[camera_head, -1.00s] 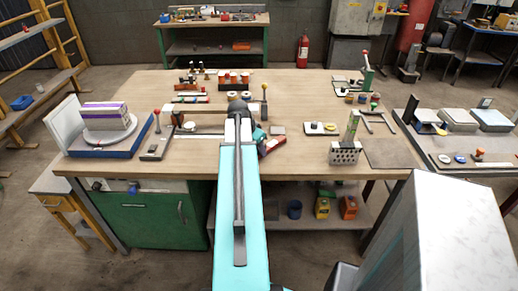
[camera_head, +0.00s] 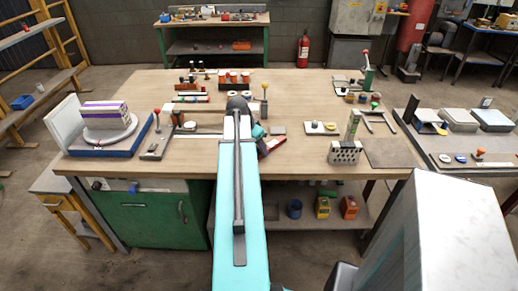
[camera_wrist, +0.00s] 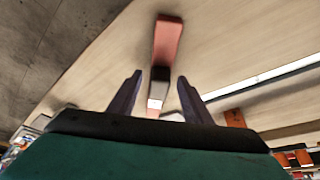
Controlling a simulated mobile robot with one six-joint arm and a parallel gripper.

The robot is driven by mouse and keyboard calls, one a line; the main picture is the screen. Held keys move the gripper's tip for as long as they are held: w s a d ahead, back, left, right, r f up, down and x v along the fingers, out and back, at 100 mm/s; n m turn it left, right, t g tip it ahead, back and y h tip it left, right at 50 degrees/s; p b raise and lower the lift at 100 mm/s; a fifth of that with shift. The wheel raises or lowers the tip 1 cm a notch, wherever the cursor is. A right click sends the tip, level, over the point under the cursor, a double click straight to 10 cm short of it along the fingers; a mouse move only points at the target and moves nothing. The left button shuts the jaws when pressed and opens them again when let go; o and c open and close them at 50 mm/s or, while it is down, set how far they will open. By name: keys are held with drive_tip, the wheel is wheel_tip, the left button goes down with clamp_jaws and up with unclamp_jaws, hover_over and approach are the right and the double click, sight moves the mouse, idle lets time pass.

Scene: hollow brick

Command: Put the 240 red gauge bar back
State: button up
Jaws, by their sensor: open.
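A red bar (camera_wrist: 166,40) with a pale end lies on the wooden bench top in the wrist view. Its pale end is nearest to me, in line with the gap of my gripper (camera_wrist: 160,84). The two dark fingers are apart, one on each side of that end; I cannot tell whether either touches it. No number on the bar is readable. In the head view a red piece (camera_head: 272,145) shows just right of my wrist, probably the same bar. My arm hides the fingers in that view.
The wooden bench (camera_head: 230,170) holds a blue-based stand with a striped block (camera_head: 107,112) at left, red pieces (camera_head: 233,77) at the back, and a perforated hollow block (camera_head: 345,152) at right. A yellow-knobbed post (camera_head: 265,98) stands close behind my wrist.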

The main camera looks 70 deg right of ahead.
drive_tip(key=b+v, duration=0.1)
drive_tip(key=v, duration=0.9)
drive_tip(key=shift+r, duration=0.3)
drive_tip(key=shift+a, duration=0.1)
idle(0.4)
